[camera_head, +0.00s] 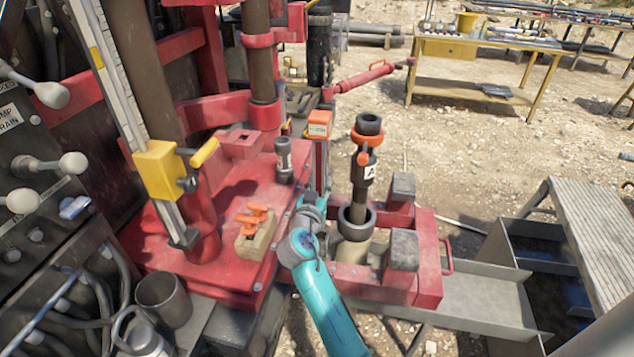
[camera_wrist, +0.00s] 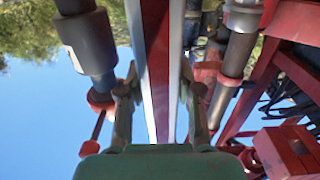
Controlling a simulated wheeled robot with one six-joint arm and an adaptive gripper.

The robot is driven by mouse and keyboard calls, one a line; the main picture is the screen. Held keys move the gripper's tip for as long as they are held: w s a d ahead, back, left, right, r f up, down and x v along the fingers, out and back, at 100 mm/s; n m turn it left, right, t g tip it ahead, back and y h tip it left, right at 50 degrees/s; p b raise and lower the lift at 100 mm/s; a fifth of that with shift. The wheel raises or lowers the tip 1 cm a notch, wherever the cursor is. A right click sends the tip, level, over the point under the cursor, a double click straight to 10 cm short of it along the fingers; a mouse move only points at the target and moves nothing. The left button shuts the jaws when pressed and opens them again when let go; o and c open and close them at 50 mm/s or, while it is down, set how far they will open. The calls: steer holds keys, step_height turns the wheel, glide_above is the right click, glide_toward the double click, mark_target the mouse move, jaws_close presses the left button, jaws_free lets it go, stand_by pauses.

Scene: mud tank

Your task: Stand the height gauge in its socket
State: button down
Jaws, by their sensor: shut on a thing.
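My gripper (camera_head: 313,200), on the teal arm, is low at the right edge of the red deck, its fingers small and partly hidden. In the wrist view, my gripper (camera_wrist: 155,95) is shut around an upright bar with a red middle and pale edges, apparently the height gauge (camera_wrist: 157,60). In the head view, the height gauge (camera_head: 319,125) seems to be the narrow post with an orange labelled head just above the gripper; its lower end is hidden. A red block with a dark square hole (camera_head: 240,145), possibly the socket, sits on the deck to the left, apart from the gripper.
A ruler with a yellow slider (camera_head: 160,170) leans at left. A dark cylinder (camera_head: 283,160) and a block with orange clips (camera_head: 256,230) stand on the deck. A collared pipe (camera_head: 362,175) stands right of the gripper. Lever knobs (camera_head: 70,165) are far left.

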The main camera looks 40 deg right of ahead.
step_height(320, 180, down, 7)
stand_by(1.4)
steer(key=shift+f, duration=0.65)
stand_by(1.0)
steer(key=c, duration=0.7)
jaws_free()
steer(key=shift+f, duration=0.1)
steer(key=shift+a, duration=0.1)
steer(key=v, duration=1.2)
